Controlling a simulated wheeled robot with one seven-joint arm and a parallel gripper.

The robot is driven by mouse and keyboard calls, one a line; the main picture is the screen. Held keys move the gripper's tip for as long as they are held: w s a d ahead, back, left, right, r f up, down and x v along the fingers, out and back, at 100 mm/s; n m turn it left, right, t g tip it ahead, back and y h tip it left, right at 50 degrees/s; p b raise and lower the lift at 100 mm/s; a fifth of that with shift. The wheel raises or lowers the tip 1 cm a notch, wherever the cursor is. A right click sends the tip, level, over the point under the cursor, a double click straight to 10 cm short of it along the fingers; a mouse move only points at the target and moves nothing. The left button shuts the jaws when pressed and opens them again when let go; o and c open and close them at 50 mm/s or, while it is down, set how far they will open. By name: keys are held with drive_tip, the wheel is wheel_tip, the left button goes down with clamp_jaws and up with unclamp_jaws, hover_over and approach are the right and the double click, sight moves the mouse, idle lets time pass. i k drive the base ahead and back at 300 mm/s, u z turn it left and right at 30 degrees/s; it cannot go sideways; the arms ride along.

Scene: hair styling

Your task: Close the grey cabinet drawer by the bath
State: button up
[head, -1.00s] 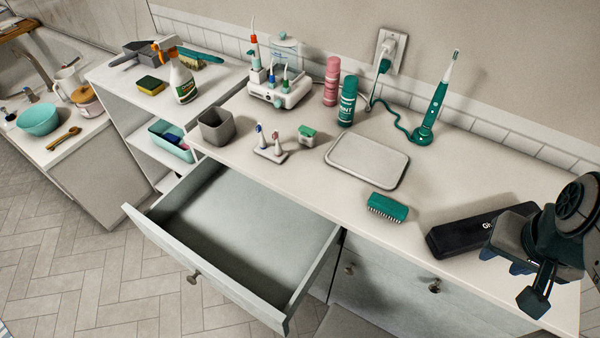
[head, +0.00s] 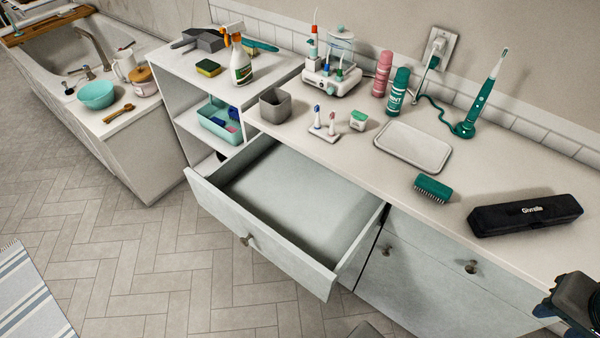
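The grey cabinet drawer (head: 226,207) is pulled well out below the counter, left of centre in the head view. It looks empty, and its round knob (head: 246,240) sits on the front panel. The grey cabinet (head: 430,281) stands beneath the white counter, with its other fronts shut. My gripper (head: 570,318) shows only in part at the lower right edge, apart from the drawer and far to its right. Its fingertips are cut off or unclear. The bath (head: 72,52) is at the upper left.
The counter holds a grey tray (head: 413,146), a green brush (head: 433,188), a black case (head: 525,214) and a grey cup (head: 275,105). An open shelf unit (head: 190,122) stands left of the drawer. Tiled floor (head: 150,255) in front is clear; a striped rug (head: 28,295) lies lower left.

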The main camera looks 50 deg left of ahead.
sight(310, 220)
drive_tip(key=z, duration=1.35)
drive_tip(key=i, duration=0.65)
drive_tip(key=u, duration=4.35)
drive_tip(key=i, duration=0.5)
drive_tip(key=z, duration=1.2)
drive_tip(key=k, duration=0.45)
